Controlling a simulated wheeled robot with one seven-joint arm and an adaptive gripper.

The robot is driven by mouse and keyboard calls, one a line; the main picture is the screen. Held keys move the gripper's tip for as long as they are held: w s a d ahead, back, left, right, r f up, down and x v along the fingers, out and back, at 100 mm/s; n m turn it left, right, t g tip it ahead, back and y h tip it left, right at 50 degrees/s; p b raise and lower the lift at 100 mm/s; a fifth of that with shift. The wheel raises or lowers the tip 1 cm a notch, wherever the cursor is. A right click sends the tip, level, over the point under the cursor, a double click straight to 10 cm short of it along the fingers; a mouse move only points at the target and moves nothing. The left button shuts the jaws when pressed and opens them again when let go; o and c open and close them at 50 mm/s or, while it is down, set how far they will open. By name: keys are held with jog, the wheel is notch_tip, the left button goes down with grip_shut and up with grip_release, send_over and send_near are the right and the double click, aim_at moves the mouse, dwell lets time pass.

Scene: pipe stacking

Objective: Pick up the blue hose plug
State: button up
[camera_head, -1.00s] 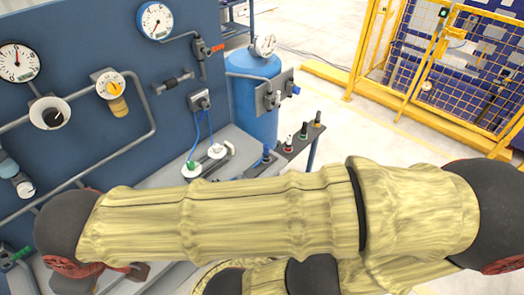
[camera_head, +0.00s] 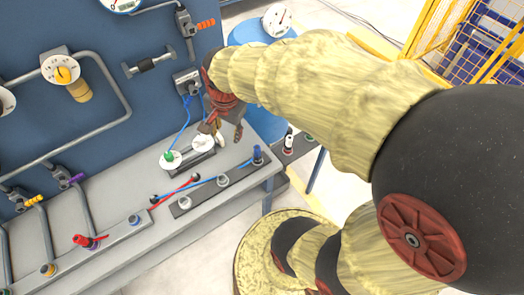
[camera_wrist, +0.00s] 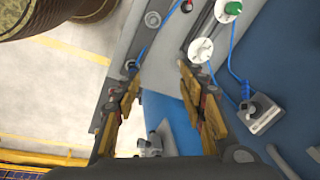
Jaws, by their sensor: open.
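The blue hose plug (camera_head: 257,155) stands upright at the right end of a grey socket rail (camera_head: 184,204) on the bench edge, with a thin blue hose (camera_head: 232,171) running left from it. My gripper (camera_head: 225,132) points down over the bench, behind and left of the plug, near the white round fitting. In the wrist view my gripper (camera_wrist: 160,76) has its fingers spread with nothing between them.
A white round fitting (camera_head: 203,141) and a green-centred one (camera_head: 170,159) sit on the bench near my gripper. A red hose (camera_head: 176,191) crosses the blue one. A blue tank (camera_head: 262,118) stands behind the bench end. The blue panel (camera_head: 120,100) with pipes rises at the back.

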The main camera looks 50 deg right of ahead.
jog(key=d+f+m+g, duration=0.2)
jog(key=d+f+m, duration=0.7)
jog(key=f, duration=0.1)
jog(key=m, duration=0.4)
send_over(257, 148)
jog(key=shift+y, duration=0.4)
notch_tip(257, 148, down, 4)
jog(key=shift+d+f, duration=0.1)
jog(key=shift+f, duration=0.15)
notch_tip(257, 148, down, 3)
jog(key=shift+r, duration=0.2)
jog(key=shift+f+b, duration=1)
jog(key=shift+f, duration=1.65)
jog(key=shift+c, duration=1.4)
jog(key=c, duration=0.7)
grip_shut()
